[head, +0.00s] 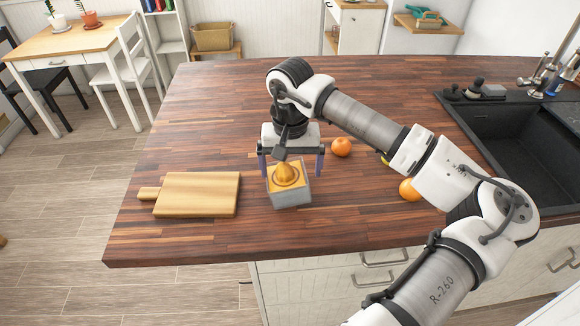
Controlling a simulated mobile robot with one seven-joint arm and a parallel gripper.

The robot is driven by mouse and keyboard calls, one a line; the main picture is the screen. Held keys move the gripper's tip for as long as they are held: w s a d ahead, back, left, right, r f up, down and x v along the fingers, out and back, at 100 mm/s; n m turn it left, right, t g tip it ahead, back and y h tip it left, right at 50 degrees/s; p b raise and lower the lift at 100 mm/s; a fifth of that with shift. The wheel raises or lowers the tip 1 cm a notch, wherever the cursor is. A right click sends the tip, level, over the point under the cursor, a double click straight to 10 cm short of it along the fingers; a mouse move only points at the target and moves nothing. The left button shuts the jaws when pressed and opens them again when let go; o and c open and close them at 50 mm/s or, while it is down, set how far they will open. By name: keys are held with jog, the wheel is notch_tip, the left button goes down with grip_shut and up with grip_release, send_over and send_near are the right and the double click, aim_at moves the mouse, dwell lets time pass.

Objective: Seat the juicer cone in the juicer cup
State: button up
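The juicer cone (286,173) is orange-yellow, with a pointed dome on a square flange. It is upright at the top of the juicer cup (292,198), a grey square box standing on the wooden counter. I cannot tell from this angle whether the flange sits fully down in the cup. My gripper (291,176) points down over the cone and cup. Its two purple-blue fingers are wide apart, one to each side of the cone, and I see no grip on it.
A wooden cutting board (197,194) lies left of the cup. An orange (341,147) lies to the right, and another orange (410,190) is farther right beside my arm, with a yellow thing partly hidden. A black sink (525,140) is at the right. The counter behind is clear.

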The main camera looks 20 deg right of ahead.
notch_tip(320, 180, up, 11)
jog(key=b, duration=0.2)
jog(key=shift+r, duration=0.2)
dwell(0.4)
